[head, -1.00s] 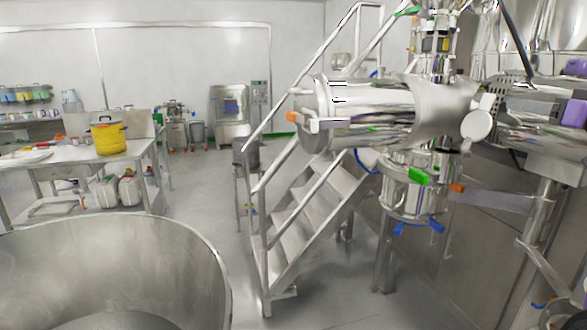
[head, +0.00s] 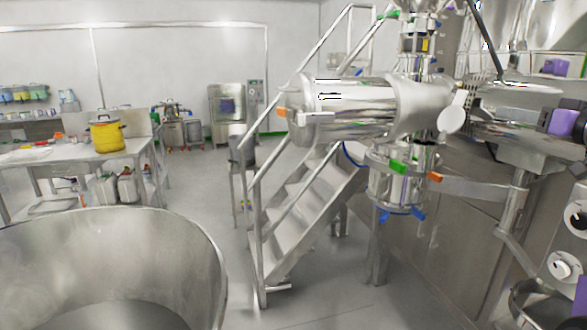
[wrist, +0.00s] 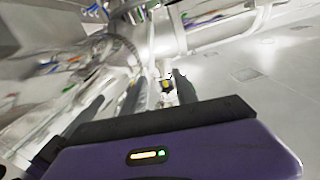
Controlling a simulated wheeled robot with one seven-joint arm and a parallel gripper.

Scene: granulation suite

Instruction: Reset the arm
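My gripper (wrist: 138,88) shows in the wrist view, above its purple housing with a small lit indicator. Two dark fingers stand apart, with nothing seen held between them. Blurred steel machinery and a pale wall lie beyond them, with no surface touching the fingers that I can make out. In the head view I cannot make out the gripper.
A large steel bowl (head: 190,245) fills the lower left. Steel stairs with railings (head: 310,205) and a horizontal steel vessel (head: 370,108) stand in the middle. A yellow pot (head: 107,135) is on the left table (head: 80,165). Clear floor (head: 205,185) lies between.

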